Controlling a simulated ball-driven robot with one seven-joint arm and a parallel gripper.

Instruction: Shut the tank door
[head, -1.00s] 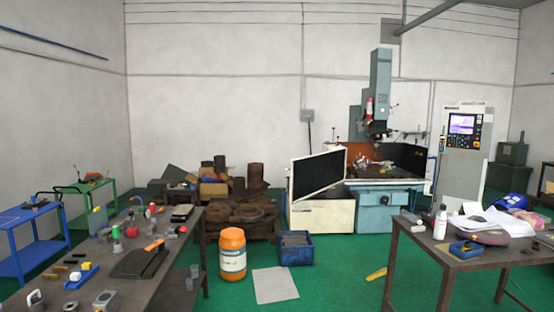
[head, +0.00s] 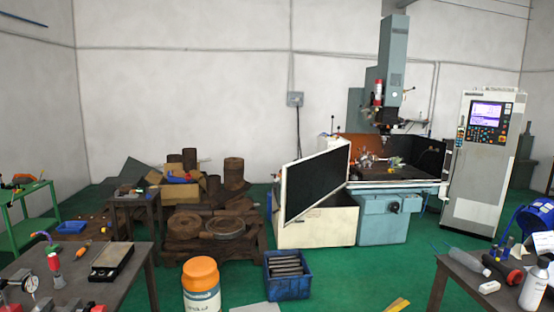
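The tank door (head: 316,183) is a dark panel with a white frame. It stands swung out, tilted in the picture, at the front left of the machine's tank, above a white cabinet (head: 330,226). The machine (head: 384,215) is blue-green, with a tall column and head over the work area. The tank's inside (head: 380,167) shows open, with an orange-brown back wall and small parts on its table. My gripper is not in view.
A blue crate (head: 287,275) and an orange-lidded drum (head: 201,285) stand on the green floor before the machine. Worktables flank at left (head: 125,268) and right (head: 446,268). Rusty stock (head: 212,226) lies left of the door. Green floor between the tables is mostly clear.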

